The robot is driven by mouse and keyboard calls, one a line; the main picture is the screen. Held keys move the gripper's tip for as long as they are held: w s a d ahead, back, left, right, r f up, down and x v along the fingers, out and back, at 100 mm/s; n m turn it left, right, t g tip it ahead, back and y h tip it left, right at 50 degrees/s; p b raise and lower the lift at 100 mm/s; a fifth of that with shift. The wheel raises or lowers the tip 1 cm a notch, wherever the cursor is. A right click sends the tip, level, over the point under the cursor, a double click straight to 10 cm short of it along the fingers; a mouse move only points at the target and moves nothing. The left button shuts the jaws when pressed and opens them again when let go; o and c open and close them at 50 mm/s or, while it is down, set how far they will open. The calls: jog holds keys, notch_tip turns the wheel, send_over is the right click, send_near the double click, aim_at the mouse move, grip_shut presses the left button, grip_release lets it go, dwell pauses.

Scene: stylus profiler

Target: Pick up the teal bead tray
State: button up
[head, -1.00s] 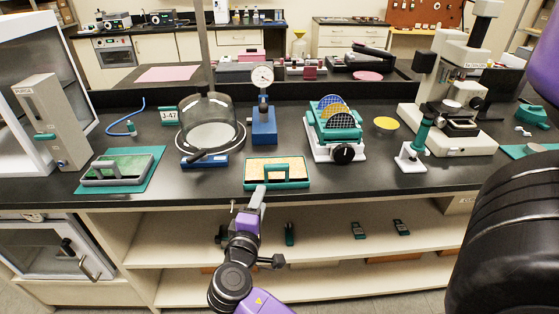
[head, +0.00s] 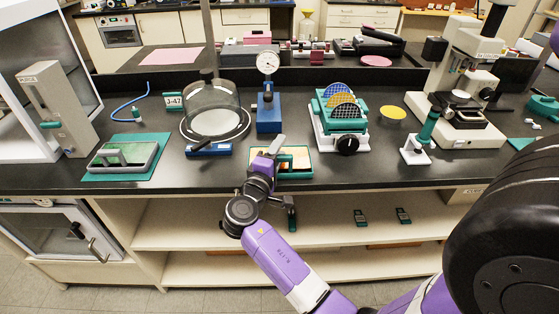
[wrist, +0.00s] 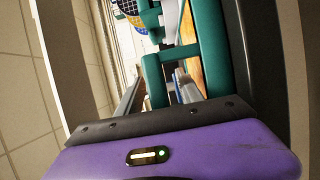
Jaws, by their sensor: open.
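The teal bead tray (head: 305,172) lies near the front edge of the black bench. It has a teal frame, a tan fill and a raised handle. My gripper (head: 273,147) is in front of its left part in the head view and hides some of it. In the wrist view the gripper (wrist: 158,90) is open, and the teal handle (wrist: 155,82) shows between the two fingers. The tray's rim (wrist: 212,55) runs along the right. I see no grip on the handle, and cannot tell if a finger touches it.
A blue-based dial gauge (head: 268,112) stands behind the tray. A glass bell jar (head: 214,105) is behind left, and a wafer rack (head: 340,125) is to the right. A green tray (head: 125,155) on a teal mat sits far left. Open shelves are below the bench.

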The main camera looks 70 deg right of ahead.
grip_shut()
dwell(1.4)
